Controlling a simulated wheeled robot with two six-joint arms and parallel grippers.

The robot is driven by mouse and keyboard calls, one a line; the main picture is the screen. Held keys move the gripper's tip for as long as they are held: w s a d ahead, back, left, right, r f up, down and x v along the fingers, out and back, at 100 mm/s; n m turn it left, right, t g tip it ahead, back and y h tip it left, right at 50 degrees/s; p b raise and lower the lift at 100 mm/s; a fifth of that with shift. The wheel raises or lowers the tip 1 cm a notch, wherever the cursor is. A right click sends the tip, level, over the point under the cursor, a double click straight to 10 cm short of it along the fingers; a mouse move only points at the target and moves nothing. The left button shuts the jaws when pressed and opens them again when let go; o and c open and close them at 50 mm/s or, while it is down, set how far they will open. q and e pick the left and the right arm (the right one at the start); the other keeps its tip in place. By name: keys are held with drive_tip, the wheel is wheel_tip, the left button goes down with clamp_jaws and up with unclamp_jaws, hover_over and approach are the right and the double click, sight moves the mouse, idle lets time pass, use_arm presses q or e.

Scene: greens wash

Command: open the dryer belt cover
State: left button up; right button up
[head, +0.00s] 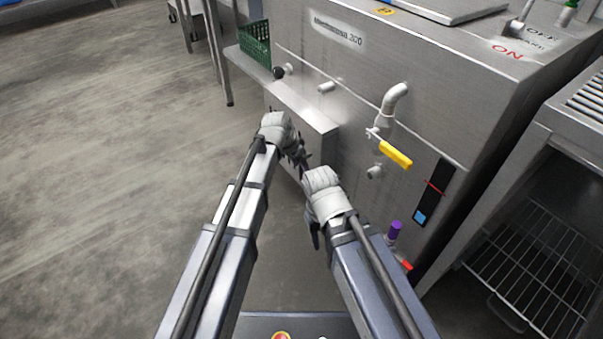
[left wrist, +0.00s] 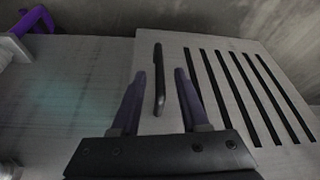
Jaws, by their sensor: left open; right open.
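The slotted metal panel that looks like the dryer belt cover (left wrist: 222,85) fills the middle and right of the left wrist view. It lies flush with the surrounding metal, and a dark bar handle (left wrist: 158,60) stands near its left edge. My left gripper (left wrist: 160,73) is open, with its two fingers on either side of the handle's line; I cannot tell whether they touch it. In the head view my left gripper (head: 302,160) is at the machine's lower front, and my arms hide the cover there. My right gripper (head: 315,235) is open, lower and nearer, apart from the machine.
The steel machine (head: 330,65) carries a yellow-handled valve (head: 395,154), pipe stubs and a purple knob (head: 395,229) near my right arm. A shelf (head: 300,105) juts out above my left gripper. A wire rack (head: 530,270) stands at right. The floor (head: 110,150) at left is clear.

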use_arm(q)
drive_tip(key=shift+b+x, duration=0.45)
drive_tip(key=shift+x, duration=0.5)
drive_tip(key=shift+r, duration=0.1)
clamp_jaws()
idle(0.6)
